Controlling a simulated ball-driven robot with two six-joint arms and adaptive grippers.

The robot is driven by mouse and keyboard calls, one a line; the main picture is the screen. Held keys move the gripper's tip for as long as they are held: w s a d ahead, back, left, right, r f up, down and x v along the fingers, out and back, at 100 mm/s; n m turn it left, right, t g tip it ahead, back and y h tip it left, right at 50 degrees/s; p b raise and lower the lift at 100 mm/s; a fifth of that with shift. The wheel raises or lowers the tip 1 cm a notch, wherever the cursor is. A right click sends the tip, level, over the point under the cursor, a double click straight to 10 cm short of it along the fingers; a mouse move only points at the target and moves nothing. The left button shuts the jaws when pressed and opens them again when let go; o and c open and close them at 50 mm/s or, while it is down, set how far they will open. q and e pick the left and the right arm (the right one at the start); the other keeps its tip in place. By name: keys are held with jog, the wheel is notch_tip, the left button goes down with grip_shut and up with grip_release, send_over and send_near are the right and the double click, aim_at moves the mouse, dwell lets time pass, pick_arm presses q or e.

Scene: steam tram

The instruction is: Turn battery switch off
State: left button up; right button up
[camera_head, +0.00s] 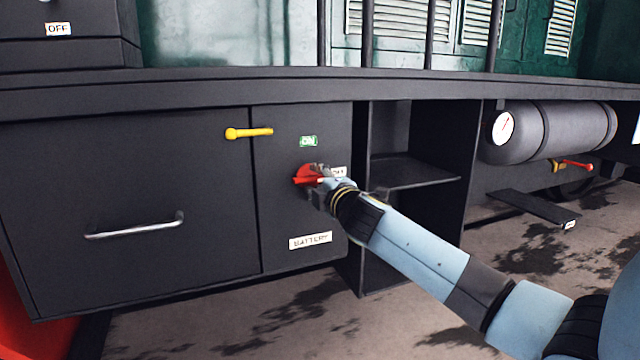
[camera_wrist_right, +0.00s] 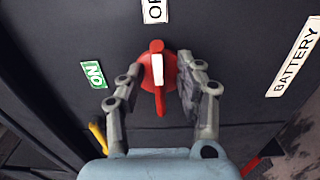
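The red battery switch (camera_head: 305,174) is on the dark panel of the box under the vehicle. In the right wrist view, its round red knob (camera_wrist_right: 170,72) has a bar with a white stripe. The bar lies in line with the OFF label (camera_wrist_right: 154,10), and the green ON label (camera_wrist_right: 93,74) is off to the left. My right gripper (camera_head: 316,177) is at the switch. In the wrist view its fingers (camera_wrist_right: 158,80) stand apart on either side of the knob, with gaps to the bar. Whether they touch the knob's rim is unclear. My left gripper is not in view.
A BATTERY label (camera_head: 310,240) is below the switch. A yellow latch handle (camera_head: 249,133) sticks out at the upper left, and a drawer with a metal handle (camera_head: 135,229) is farther left. An open shelf (camera_head: 410,172) and a grey tank (camera_head: 570,130) are to the right.

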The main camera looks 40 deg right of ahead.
jog(key=v, duration=1.2)
jog(key=shift+f, duration=0.15)
